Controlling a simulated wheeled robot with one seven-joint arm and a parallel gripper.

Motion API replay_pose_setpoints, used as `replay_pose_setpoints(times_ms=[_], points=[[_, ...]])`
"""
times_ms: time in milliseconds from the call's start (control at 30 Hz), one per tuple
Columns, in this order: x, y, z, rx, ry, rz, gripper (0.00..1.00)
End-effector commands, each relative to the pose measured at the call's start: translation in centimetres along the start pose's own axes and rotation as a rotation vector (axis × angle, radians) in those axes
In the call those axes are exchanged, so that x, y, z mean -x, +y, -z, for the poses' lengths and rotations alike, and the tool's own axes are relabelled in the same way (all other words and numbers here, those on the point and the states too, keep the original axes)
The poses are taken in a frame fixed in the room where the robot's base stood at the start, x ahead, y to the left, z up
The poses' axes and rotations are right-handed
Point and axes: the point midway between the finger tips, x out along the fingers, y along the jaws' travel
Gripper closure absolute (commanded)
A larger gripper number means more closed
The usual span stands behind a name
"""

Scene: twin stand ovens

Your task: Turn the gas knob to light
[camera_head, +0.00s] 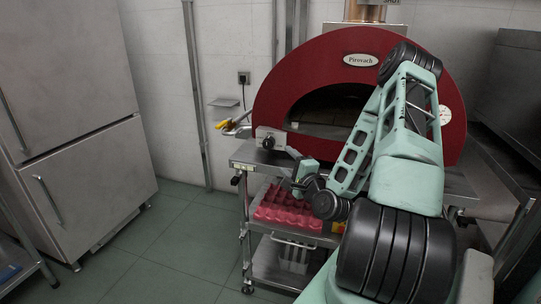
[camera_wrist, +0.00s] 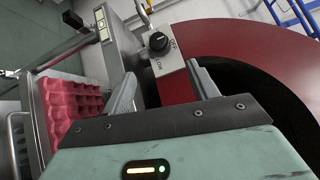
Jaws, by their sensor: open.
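The gas knob (camera_wrist: 158,41) is a round black knob on a pale metal control box (camera_wrist: 170,66), with markings around it. In the head view the knob (camera_head: 268,142) is on the front of the box (camera_head: 277,135), at the left of the red oven (camera_head: 290,88). My gripper (camera_wrist: 161,69) is open, with one finger to each side below the knob in the wrist view. The fingers appear short of the knob, with nothing between them. In the head view my gripper (camera_head: 291,153) is just right of and below the box.
The oven mouth (camera_head: 325,112) is dark. Below, a steel stand (camera_head: 247,154) holds a red moulded tray (camera_head: 290,208) on its shelf. A yellow-handled item (camera_head: 222,124) sticks out left of the box. A steel cabinet (camera_head: 75,100) stands far left, with clear floor (camera_head: 170,245) between.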

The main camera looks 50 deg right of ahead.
Motion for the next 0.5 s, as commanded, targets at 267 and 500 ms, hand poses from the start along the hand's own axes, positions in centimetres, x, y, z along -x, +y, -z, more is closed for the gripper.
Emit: replay_pose_setpoints(times_ms=[267,500], points=[[-5.5,-0.3,-0.2,0.001,-0.003,0.001,0.41],[-9.8,-0.2,-0.1,-0.001,-0.001,0.000,0.41]])
